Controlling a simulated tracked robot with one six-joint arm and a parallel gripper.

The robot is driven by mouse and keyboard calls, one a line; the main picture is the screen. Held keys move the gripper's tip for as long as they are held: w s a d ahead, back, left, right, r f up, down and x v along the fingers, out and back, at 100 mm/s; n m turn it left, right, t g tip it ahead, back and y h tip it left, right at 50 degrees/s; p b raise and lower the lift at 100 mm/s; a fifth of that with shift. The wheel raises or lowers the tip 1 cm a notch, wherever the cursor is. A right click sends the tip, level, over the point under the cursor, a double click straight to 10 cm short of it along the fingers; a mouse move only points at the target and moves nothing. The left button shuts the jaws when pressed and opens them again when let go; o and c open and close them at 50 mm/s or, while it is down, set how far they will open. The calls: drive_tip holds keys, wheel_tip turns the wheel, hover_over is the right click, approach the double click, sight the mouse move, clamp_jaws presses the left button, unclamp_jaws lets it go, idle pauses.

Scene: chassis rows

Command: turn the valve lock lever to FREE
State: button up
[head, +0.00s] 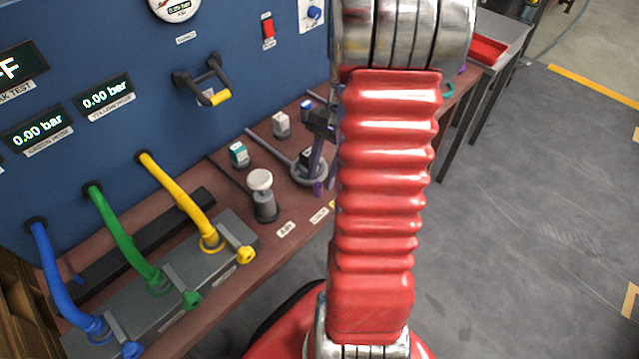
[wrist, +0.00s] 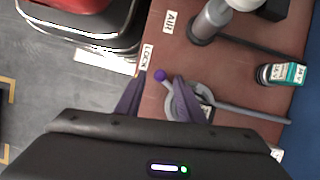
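The lock lever (wrist: 160,75) has a purple ball knob and sits on a grey round valve base (wrist: 183,101) in the wrist view. Its knob end is near the LOCK label (wrist: 147,58). My gripper (wrist: 159,78) is open, with one purple finger on each side of the knob. I cannot tell whether either finger touches it. In the head view my gripper (head: 318,175) is over the bench by the grey round valve fitting (head: 290,163), partly hidden behind my red arm. No FREE label can be read; my gripper body covers part of the bench.
A grey post with a white knob (head: 262,195) stands by the AIR label (head: 286,229). Blue, green and yellow hoses run to a grey manifold (head: 170,290). Open floor (head: 520,220) lies to the right.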

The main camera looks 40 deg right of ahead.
sight(319, 182)
drive_tip(key=shift+x, duration=1.9)
clamp_jaws()
